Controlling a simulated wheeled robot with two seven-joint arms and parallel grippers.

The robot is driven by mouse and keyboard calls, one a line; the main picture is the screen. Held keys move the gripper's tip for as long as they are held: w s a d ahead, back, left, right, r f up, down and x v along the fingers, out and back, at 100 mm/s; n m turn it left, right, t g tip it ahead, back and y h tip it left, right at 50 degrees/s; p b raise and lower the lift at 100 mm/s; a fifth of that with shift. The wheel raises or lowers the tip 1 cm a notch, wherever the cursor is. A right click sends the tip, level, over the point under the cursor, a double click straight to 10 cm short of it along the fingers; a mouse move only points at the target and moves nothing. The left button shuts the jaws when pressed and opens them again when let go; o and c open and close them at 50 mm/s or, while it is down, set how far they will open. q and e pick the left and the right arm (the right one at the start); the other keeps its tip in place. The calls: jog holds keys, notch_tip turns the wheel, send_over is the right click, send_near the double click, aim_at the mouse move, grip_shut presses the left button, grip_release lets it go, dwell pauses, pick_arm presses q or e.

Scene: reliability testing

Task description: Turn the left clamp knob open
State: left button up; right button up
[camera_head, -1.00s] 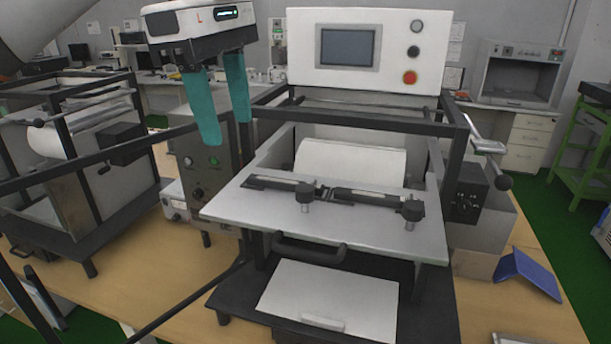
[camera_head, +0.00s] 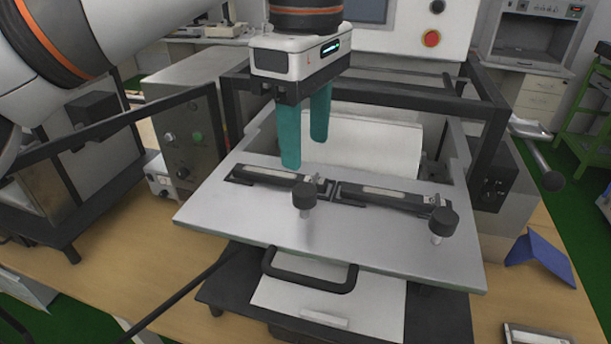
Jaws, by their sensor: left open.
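The left clamp knob (camera_head: 305,196) is a black round knob on a short post, at the front of the left clamp bar (camera_head: 268,178) on the grey metal plate (camera_head: 250,220). The right clamp knob (camera_head: 442,221) stands at the end of the right clamp bar (camera_head: 385,198). My left gripper (camera_head: 305,150) has two teal fingers pointing down, apart and empty. It hangs above and behind the left knob, its nearer finger close to the left clamp bar; I cannot tell if it touches. My right gripper is not in view.
A black handle (camera_head: 310,272) sticks out at the plate's front. The machine's dark frame (camera_head: 490,140) and a lever (camera_head: 545,165) stand to the right. A control box (camera_head: 190,135) stands at left. A blue stand (camera_head: 540,255) sits on the wooden table. The air above the plate's front is free.

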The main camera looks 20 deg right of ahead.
aim_at(305, 189)
pick_arm(q)
jog(key=f, duration=0.6)
jog(key=shift+w+p, duration=0.4)
jog(key=shift+f, duration=0.4)
jog(key=shift+s+f, duration=0.15)
jog(key=shift+f, duration=0.1)
jog(key=shift+c, duration=0.9)
jog(key=c, duration=0.8)
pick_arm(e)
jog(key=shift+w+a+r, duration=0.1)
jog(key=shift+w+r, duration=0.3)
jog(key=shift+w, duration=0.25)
